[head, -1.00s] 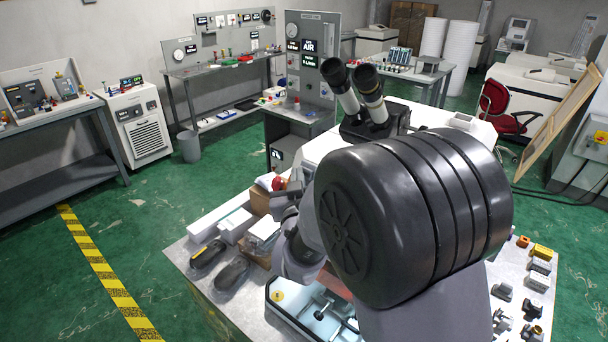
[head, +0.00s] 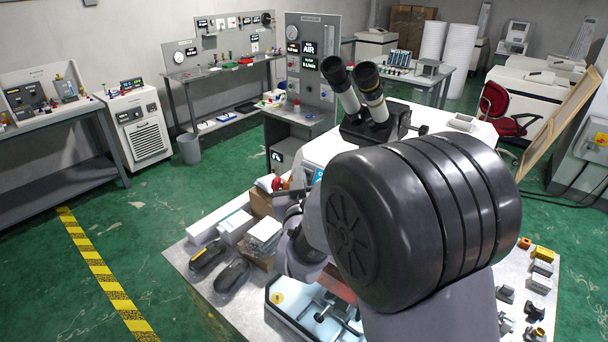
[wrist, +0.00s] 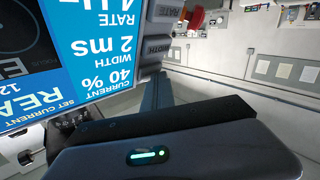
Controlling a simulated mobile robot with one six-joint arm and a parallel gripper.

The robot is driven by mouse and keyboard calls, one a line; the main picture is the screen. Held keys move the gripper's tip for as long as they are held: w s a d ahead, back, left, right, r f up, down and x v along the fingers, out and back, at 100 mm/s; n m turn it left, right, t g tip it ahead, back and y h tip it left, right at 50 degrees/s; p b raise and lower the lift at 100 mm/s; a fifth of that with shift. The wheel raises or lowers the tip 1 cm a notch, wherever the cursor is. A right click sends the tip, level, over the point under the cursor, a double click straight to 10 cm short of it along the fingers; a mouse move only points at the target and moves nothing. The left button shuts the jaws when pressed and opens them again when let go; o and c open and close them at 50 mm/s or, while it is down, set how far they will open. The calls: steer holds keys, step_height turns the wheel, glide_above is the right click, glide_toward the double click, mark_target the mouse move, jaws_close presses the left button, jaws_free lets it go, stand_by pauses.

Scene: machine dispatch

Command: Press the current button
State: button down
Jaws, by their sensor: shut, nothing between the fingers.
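The machine's blue and white screen (wrist: 95,50) fills the upper left of the wrist view, upside down. It reads CURRENT 40 %, WIDTH 2 ms and RATE 4 Hz. Grey side buttons run along its right edge: the RATE button (wrist: 166,10) and the WIDTH button (wrist: 156,46). A further grey button (wrist: 150,73) beside the CURRENT row is partly hidden and its label is unreadable. My gripper (wrist: 162,80) is shut and empty, its dark fingers close to that button; I cannot tell if they touch. In the head view my arm hides the gripper and most of the screen (head: 318,176).
In the head view, a microscope (head: 375,115) stands behind my arm. Boxes (head: 264,235) and two dark shoe-like items (head: 232,272) lie on the table's left side. Small metal parts (head: 535,310) lie at the right. Green floor (head: 190,215) is open to the left.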

stand_by(0.3)
steer(key=shift+s+a+r+b, duration=0.3)
steer(key=shift+s+a+r, duration=0.05)
steer(key=shift+s+a, duration=0.2)
steer(key=s+a+r, duration=0.2)
steer(key=s+a, duration=0.1)
steer(key=shift+s+r, duration=0.1)
stand_by(0.4)
stand_by(0.4)
